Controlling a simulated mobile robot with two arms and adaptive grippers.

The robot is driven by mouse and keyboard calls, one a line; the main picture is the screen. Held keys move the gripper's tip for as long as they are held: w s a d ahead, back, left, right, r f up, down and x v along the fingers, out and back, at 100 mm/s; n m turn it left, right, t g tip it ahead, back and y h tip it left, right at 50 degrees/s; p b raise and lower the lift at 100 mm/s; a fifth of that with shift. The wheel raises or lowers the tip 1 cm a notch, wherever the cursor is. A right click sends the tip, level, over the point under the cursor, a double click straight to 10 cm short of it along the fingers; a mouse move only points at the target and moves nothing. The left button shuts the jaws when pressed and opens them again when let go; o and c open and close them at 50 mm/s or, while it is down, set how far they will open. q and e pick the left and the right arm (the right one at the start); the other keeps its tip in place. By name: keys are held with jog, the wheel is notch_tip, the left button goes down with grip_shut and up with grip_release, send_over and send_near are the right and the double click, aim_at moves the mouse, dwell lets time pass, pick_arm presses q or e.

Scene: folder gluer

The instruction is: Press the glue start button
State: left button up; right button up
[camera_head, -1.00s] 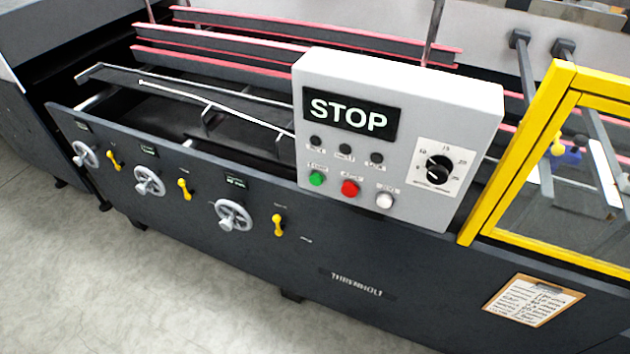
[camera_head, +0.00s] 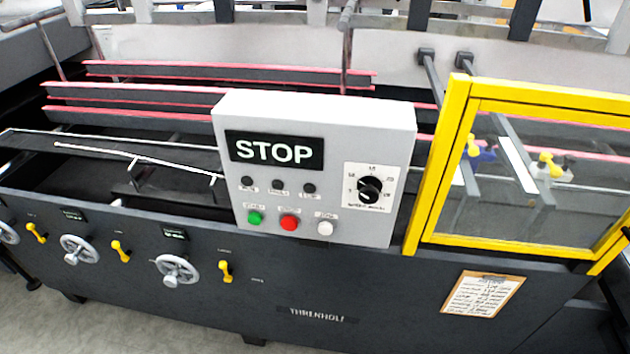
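A light grey control box (camera_head: 390,130) is mounted on the front of the dark machine. Its display (camera_head: 274,150) reads STOP. Under the display are three dark round indicators, and below them a row of buttons: a green button (camera_head: 255,217) at the left, a red button (camera_head: 289,222) in the middle and a white button (camera_head: 324,228) at the right. The labels above the buttons are too small to read surely. A black dial (camera_head: 369,189) is at the right of the box. Neither of my grippers is in view.
A yellow-framed clear guard (camera_head: 457,120) stands right of the box. Handwheels (camera_head: 177,270) and yellow levers (camera_head: 225,271) sit on the front panel at the left. A clipboard (camera_head: 483,294) hangs at the lower right. Grey floor (camera_head: 190,325) shows at the lower left.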

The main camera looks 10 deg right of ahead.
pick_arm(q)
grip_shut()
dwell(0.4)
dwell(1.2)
